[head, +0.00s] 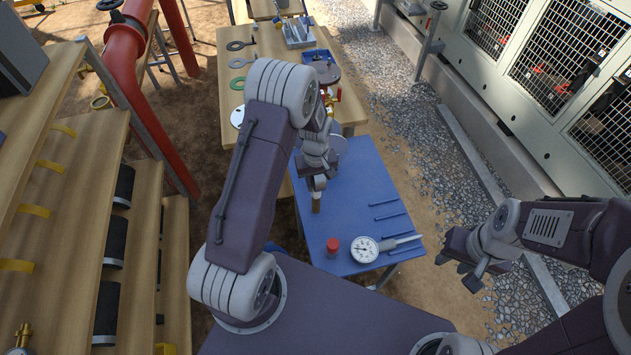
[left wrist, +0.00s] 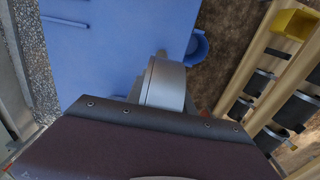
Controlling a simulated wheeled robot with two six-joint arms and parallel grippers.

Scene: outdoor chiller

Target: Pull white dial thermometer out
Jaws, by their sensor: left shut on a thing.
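A dial thermometer (head: 365,250) with a white face lies on the blue table (head: 350,195), its metal stem pointing right. My left gripper (head: 317,182) points down over the table, left of and beyond that dial. It is shut on a silver round-rimmed thing, seen edge-on in the left wrist view (left wrist: 165,84). A grey disc (head: 338,148) shows beside the left wrist in the head view. The held thing's face is hidden, so I cannot tell if it is a dial. A tan cylinder (head: 316,205) shows below the fingers. My right gripper (head: 463,262) is open and empty, right of the table.
A red-capped item (head: 333,246) stands beside the lying thermometer. Slots (head: 388,210) mark the blue table's right part. A blue round holder (left wrist: 198,47) is at its edge. A wooden table (head: 225,70) with rings and tools is behind. Wooden shelves (head: 60,230) stand left.

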